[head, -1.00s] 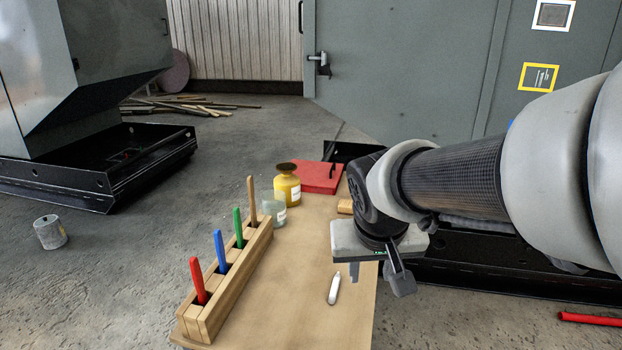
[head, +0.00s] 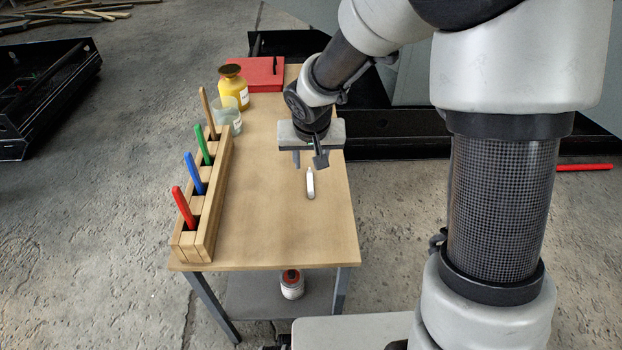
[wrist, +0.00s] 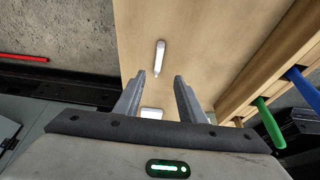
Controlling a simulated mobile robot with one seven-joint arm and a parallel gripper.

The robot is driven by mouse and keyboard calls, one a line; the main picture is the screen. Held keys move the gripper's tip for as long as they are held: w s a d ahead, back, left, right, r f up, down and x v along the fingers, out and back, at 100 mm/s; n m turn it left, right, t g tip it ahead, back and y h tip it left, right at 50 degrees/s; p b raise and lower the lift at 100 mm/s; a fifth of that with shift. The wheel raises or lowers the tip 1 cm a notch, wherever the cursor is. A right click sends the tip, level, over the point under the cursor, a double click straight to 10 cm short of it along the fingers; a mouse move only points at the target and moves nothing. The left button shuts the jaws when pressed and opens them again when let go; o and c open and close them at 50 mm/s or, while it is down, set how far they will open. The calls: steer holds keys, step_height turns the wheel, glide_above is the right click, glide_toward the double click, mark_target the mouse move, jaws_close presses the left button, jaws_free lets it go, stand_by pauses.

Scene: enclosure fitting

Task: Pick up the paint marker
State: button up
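A white paint marker (head: 310,184) lies flat on the wooden table (head: 270,225), right of its middle. In the wrist view the marker (wrist: 159,57) lies beyond the fingertips, roughly in line with the gap between them. My gripper (head: 309,160) is above the table, just behind the marker in the head view. Its two grey fingers are apart, and the wrist view shows the open gripper (wrist: 158,82) not touching the marker. A small white object (wrist: 151,113) shows low between the fingers; I cannot tell what it is.
A wooden rack (head: 212,198) along the left edge holds red, blue, green and tan upright sticks. A glass jar (head: 227,117), a yellow bottle (head: 233,86) and a red case (head: 263,73) stand at the back. The tabletop around the marker is clear.

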mark_target(311, 182)
steer(key=b+x, duration=0.3)
steer(key=x, duration=1)
steer(key=shift+w+d+f, duration=0.1)
steer(key=shift+w+f, duration=0.1)
steer(key=shift+f, duration=0.05)
jaws_close()
